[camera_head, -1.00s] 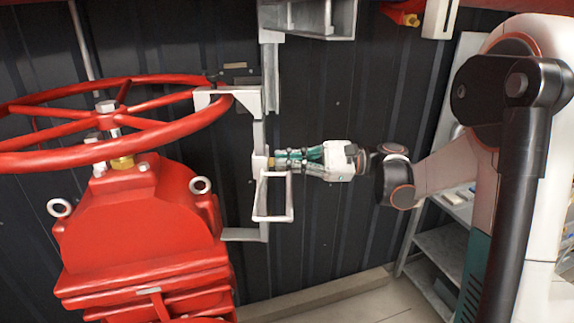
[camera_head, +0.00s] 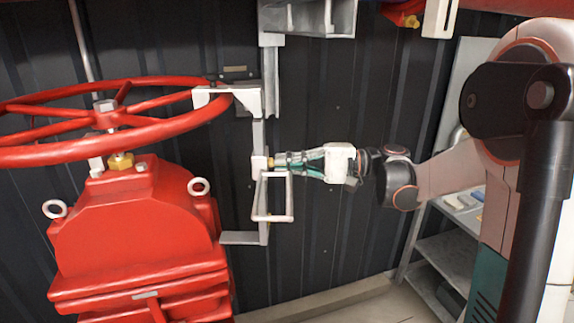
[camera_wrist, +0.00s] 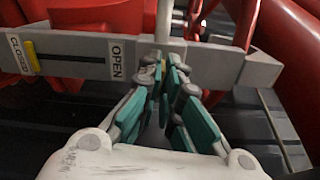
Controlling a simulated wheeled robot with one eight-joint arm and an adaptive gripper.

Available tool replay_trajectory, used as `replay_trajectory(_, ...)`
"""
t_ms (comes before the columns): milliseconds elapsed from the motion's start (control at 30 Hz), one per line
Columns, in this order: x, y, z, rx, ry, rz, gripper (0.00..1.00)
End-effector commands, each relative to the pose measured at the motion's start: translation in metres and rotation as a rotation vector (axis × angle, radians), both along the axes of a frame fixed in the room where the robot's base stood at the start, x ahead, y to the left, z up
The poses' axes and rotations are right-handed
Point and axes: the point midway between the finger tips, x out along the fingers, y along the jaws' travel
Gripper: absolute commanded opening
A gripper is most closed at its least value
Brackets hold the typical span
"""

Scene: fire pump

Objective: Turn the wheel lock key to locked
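The red wheel (camera_head: 180,128) sits on the red valve body at left. A grey wheel lock bracket (camera_head: 259,135) stands beside it, with its upper arm reaching to the wheel rim. The small brass lock key (camera_head: 271,162) sticks out of the bracket's white block (camera_head: 259,167). My gripper (camera_head: 277,161) points left, with its fingertips closed around the key. In the wrist view my gripper (camera_wrist: 164,70) has its teal-padded fingers converging on a bit of yellow, mostly hidden between the tips. No lock markings are readable.
A pale rectangular frame (camera_head: 273,218) hangs just below the fingertips. In the wrist view, a grey plate (camera_wrist: 75,50) reads CLOSED and OPEN, with a yellow marker near CLOSED. Shelves (camera_head: 450,250) stand at right. Dark corrugated wall is behind.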

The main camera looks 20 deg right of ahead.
Motion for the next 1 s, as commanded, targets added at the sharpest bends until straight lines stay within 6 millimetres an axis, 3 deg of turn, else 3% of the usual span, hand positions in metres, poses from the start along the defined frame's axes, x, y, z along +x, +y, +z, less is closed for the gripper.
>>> replay_trajectory(333, -0.0004, 0.0, -0.0016, -0.041, -0.12, 0.0, 0.0)
replay_trajectory(867, -0.0005, 0.0001, -0.0018, -0.048, -0.139, 0.001, 0.0)
replay_trajectory(900, -0.0006, 0.0001, -0.0018, -0.048, -0.139, 0.001, 0.14)
replay_trajectory(933, -0.0005, 0.0001, -0.0017, -0.048, -0.139, 0.001, 0.21)
replay_trajectory(1000, -0.0005, 0.0001, -0.0015, -0.047, -0.138, 0.001, 0.25)
